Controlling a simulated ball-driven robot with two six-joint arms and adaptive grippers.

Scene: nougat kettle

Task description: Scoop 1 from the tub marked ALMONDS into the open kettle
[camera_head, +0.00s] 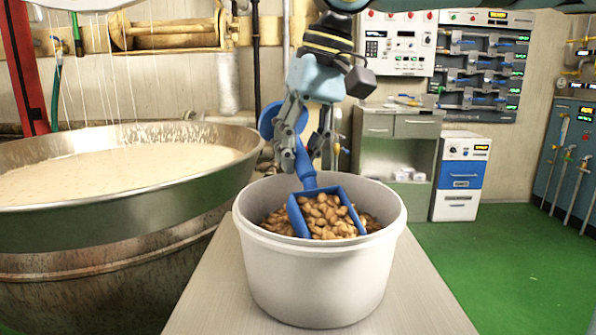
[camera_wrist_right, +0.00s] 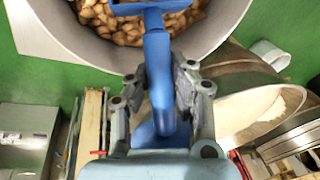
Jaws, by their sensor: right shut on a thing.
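A white tub (camera_head: 318,268) of brown almonds (camera_head: 275,220) stands on a metal bench in the head view; no marking shows on its visible side. My right gripper (camera_head: 305,160) is above the tub, shut on the handle of a blue scoop (camera_head: 297,215). The scoop's head is down in the tub and holds a heap of almonds. In the right wrist view the scoop's handle (camera_wrist_right: 158,70) runs between the fingers. The open kettle (camera_head: 120,215), full of a pale mass, stands left of the tub; it also shows in the wrist view (camera_wrist_right: 235,75). My left gripper is not in view.
The bench (camera_head: 215,290) has bare room around the tub. The kettle's metal rim rises close to the tub's left. Thin strands hang over the kettle. A cabinet (camera_head: 395,150) and a blue-and-white unit (camera_head: 461,178) stand behind. Green floor (camera_head: 500,255) is clear at right.

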